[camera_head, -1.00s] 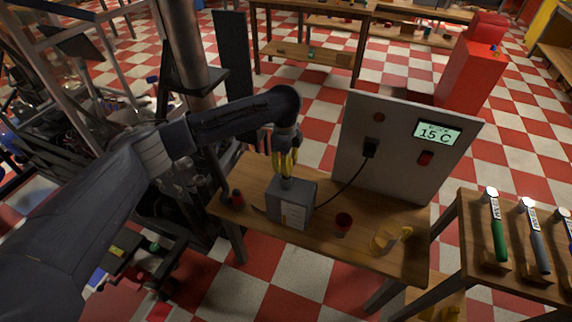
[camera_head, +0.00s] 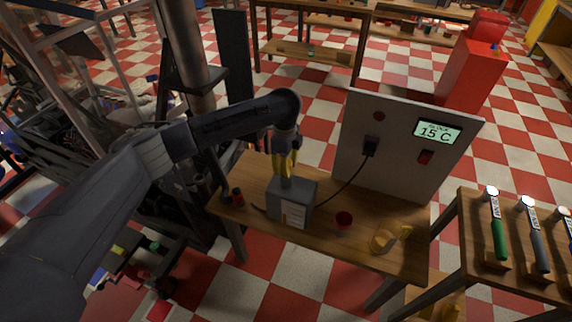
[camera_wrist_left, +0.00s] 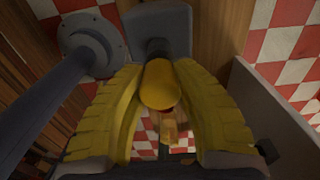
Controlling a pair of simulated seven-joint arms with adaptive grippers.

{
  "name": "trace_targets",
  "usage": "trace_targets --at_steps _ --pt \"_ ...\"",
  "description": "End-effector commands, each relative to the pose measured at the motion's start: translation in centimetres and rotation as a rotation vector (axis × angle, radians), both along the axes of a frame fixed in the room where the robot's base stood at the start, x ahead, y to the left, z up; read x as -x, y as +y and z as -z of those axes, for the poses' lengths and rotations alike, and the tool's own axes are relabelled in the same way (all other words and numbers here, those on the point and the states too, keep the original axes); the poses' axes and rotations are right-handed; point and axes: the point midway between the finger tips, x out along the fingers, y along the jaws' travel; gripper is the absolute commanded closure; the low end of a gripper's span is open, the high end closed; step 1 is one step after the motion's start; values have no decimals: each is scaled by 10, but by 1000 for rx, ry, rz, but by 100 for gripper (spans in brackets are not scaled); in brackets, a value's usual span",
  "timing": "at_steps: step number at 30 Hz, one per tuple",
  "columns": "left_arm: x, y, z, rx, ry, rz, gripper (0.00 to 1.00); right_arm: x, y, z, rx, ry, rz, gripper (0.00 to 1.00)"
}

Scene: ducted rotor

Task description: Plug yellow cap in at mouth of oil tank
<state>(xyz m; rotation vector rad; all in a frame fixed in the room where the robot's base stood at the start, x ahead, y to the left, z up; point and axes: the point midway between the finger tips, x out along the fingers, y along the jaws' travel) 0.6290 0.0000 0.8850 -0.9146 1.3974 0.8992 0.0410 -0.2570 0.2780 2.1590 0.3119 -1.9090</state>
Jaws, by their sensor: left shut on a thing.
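The oil tank (camera_head: 289,208) is a grey box with a pale label, standing on the wooden table. Its top and dark neck (camera_wrist_left: 155,47) show in the left wrist view. My left gripper (camera_head: 285,166), with yellow fingers, points down just above the neck. It is shut on the yellow cap (camera_wrist_left: 160,86), which sits between the fingers in the left wrist view. The cap overlaps the neck there, and I cannot tell whether they touch. In the head view the fingers hide most of the cap. My right gripper is not in view.
A grey panel (camera_head: 400,150) with a 15 C display stands behind the tank, with a black cable from its plug. A red cup (camera_head: 343,220) and a yellow object (camera_head: 383,241) lie to the right. A small red-and-black object (camera_head: 238,197) is at the left edge.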

Motion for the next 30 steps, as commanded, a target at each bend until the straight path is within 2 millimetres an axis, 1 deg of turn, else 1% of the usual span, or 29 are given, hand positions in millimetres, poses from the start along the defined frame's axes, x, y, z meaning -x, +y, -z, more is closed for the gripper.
trace_targets --at_steps 24,28,29,30 --pt "0 0 21 0 0 0 98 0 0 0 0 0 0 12" --pt "0 0 21 0 0 1 98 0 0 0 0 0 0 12" --pt "0 0 21 -1 0 1 68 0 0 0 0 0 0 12" --pt "0 0 21 0 0 1 64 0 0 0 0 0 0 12"
